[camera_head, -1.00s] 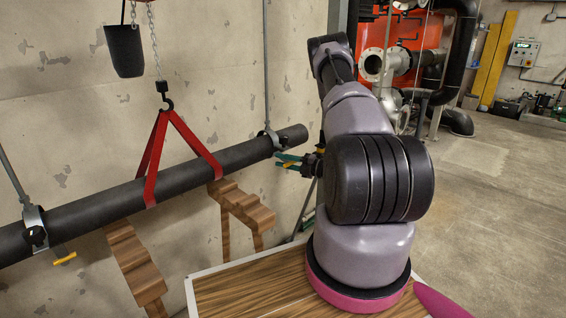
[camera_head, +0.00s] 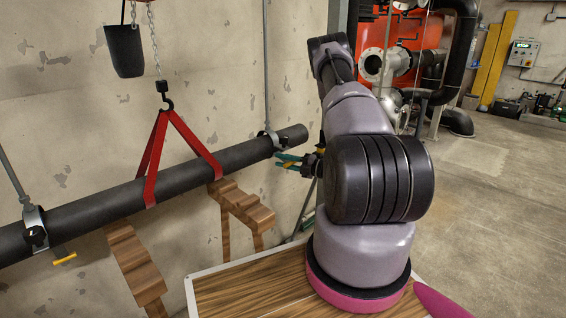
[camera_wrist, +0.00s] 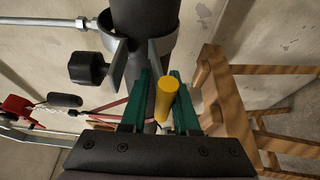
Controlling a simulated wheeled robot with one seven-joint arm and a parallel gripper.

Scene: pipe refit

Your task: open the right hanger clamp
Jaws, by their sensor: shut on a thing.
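The right hanger clamp (camera_head: 268,137) is around the dark pipe (camera_head: 240,155) near its right end, on a thin vertical rod. In the wrist view the clamp (camera_wrist: 122,62) shows as a grey band around the pipe, with a black knob (camera_wrist: 87,68) on its left side. A yellow handle (camera_wrist: 168,95) stands out toward the camera. My gripper (camera_wrist: 160,105) has green fingers on either side of this yellow handle and is shut on it. In the head view my gripper (camera_head: 288,159) is just right of and below the clamp.
A red sling (camera_head: 152,165) on a chain holds the pipe. The left clamp (camera_head: 35,228) has its own yellow handle (camera_head: 64,258). Stepped wooden supports (camera_head: 135,262) stand under the pipe. The wall is close behind; the floor at right is free.

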